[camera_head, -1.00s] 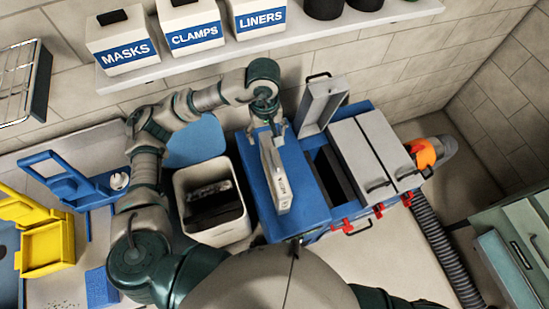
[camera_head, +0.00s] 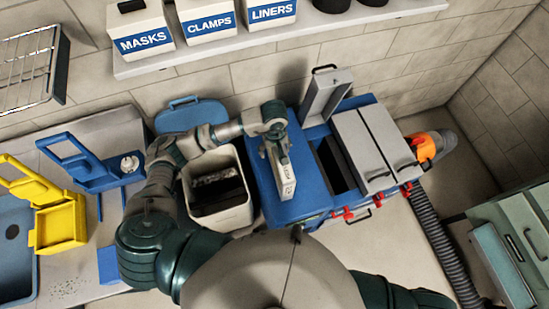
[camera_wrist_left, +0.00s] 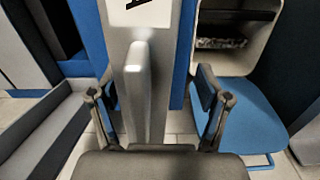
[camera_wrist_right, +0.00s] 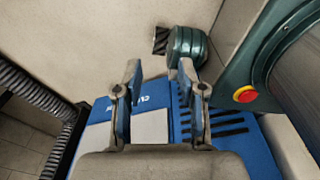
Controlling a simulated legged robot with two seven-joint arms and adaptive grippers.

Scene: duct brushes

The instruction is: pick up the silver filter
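The silver filter (camera_head: 284,176) is a pale, narrow box with dark lettering, on the blue top of the machine (camera_head: 305,207). My left gripper (camera_head: 272,142) is over its far end in the head view; the arm hides part of that end. In the left wrist view the filter's grey handle (camera_wrist_left: 138,90) stands between the fingers of my left gripper (camera_wrist_left: 158,105). Those fingers are spread, with gaps to the handle on both sides. My right gripper (camera_wrist_right: 160,90) shows only in its own wrist view, open and empty, with a blue-and-white surface behind it.
A bin (camera_head: 218,208) with dark contents stands left of the machine. A shelf (camera_head: 300,35) of labelled boxes is above. A ribbed hose (camera_head: 440,245) runs at right.

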